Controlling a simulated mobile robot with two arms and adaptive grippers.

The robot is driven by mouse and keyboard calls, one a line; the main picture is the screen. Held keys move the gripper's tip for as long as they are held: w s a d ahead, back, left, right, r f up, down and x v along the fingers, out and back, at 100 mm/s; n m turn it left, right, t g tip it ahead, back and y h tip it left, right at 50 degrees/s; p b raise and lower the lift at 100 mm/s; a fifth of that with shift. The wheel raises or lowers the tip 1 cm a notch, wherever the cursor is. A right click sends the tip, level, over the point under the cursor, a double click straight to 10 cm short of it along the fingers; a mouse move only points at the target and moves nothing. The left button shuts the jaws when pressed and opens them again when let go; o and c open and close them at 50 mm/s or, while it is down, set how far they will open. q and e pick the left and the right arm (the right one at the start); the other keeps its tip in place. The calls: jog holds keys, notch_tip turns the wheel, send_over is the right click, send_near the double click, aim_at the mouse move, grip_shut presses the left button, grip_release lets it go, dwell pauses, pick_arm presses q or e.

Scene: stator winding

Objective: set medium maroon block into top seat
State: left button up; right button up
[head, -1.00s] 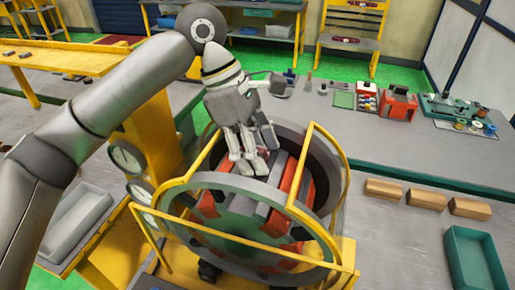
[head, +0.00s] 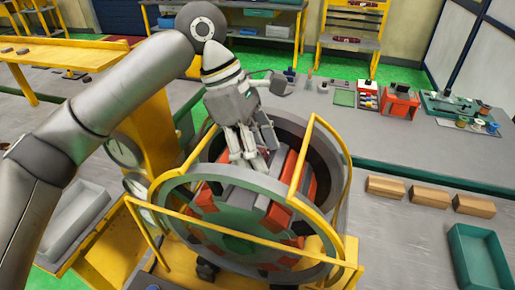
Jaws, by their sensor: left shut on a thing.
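The stator (head: 168,203) is a large grey ring in a yellow frame, with red and grey blocks set around its inside. A red block (head: 304,184) shows at its right side. My left gripper (head: 247,160) reaches down into the top of the ring from the upper left. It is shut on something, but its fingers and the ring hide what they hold. I cannot make out the medium maroon block or the top seat clearly. A grey bar-like piece (head: 245,196) lies just below the fingertips. My right gripper is not in view.
A grey bench (head: 420,150) behind and right carries a red toolbox (head: 401,104) and a green fixture (head: 450,106). Tan blocks (head: 430,193) and a teal tray (head: 478,258) lie at the right. Yellow rails (head: 318,150) stand close around the ring.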

pick_arm(q)
jog(key=shift+f+p, duration=0.2)
jog(key=shift+p, duration=0.15)
jog(key=o, duration=1.5)
jog(key=shift+f, duration=0.1)
jog(key=v, duration=1.2)
